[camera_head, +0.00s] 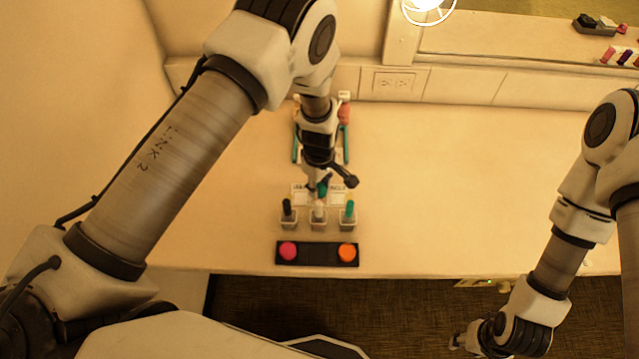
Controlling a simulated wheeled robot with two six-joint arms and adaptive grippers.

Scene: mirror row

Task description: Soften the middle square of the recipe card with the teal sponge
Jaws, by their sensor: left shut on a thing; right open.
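My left gripper (323,186) is shut on a small dark teal thing (322,189), mostly hidden by the fingers; it may be the teal sponge. It is over a white printed card (301,189), perhaps the recipe card. The gripper and arm cover the card's middle, so its squares cannot be made out. Whether the teal thing touches the card cannot be told. My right gripper (466,342) is open and low at the right, over the dark floor beyond the table's front edge.
Three small cups hold a black-topped (287,208), a white-topped (318,211) and a teal-topped item (349,209). In front lies a black tray (318,253) with a pink disc (288,251) and an orange disc (347,252). The table's right side (470,180) is clear.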

